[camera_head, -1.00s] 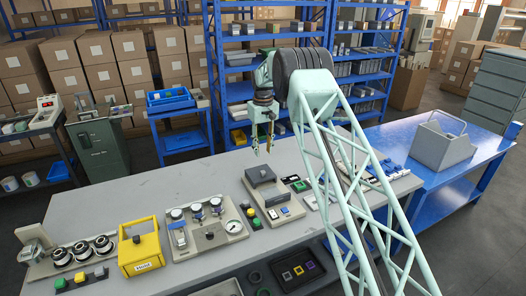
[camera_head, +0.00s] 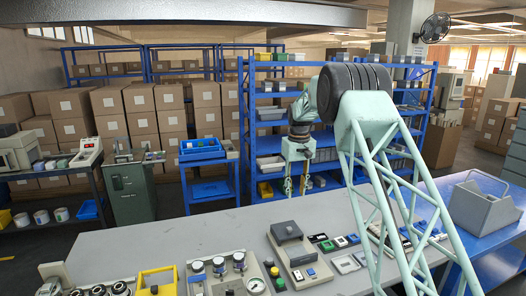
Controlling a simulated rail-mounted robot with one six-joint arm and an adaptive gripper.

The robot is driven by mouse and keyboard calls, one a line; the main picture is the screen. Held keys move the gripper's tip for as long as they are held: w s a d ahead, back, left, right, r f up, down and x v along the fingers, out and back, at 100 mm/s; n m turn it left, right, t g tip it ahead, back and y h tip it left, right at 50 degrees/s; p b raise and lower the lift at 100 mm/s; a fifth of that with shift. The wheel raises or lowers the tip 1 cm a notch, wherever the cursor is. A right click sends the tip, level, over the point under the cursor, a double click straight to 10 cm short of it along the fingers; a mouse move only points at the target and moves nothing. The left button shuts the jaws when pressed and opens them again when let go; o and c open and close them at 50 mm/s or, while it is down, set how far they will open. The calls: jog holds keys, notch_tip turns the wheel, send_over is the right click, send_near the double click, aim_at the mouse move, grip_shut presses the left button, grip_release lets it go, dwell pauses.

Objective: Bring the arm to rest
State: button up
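My gripper (camera_head: 296,187) hangs pointing down at the end of my pale green lattice arm. It is above the far side of the grey worktable (camera_head: 160,232), clear of everything on it. The two fingers show as thin yellowish tips with a gap between them, and nothing is seen held. The fingers are small in this view, against a background of blue shelving.
The grey table carries a yellow box (camera_head: 157,281), a gauge panel (camera_head: 229,276) and a device with a dark lid (camera_head: 292,252). A grey caddy (camera_head: 485,209) stands on the blue table at right. Blue shelves (camera_head: 262,110) and carton stacks (camera_head: 139,124) stand behind.

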jog(key=s+d+r+m+t+b, duration=0.1)
jog(key=s+d+r+b, duration=0.25)
jog(key=s+r, duration=1.9)
jog(key=s+d+r+m+t+b, duration=0.1)
jog(key=s, duration=1)
jog(key=s+d+r+b, duration=0.1)
jog(key=s+r, duration=0.1)
jog(key=s, duration=0.9)
jog(key=s+f, duration=0.3)
jog(key=s, duration=0.7)
jog(key=s+d+f+t+b, duration=0.1)
jog(key=s+f, duration=0.2)
jog(key=s, duration=0.7)
jog(key=s+f+m+b, duration=0.1)
jog(key=s+f, duration=0.3)
jog(key=s, duration=0.6)
jog(key=shift+s+d+t, duration=0.15)
jog(key=shift+s+t, duration=0.15)
jog(key=shift+s, duration=0.1)
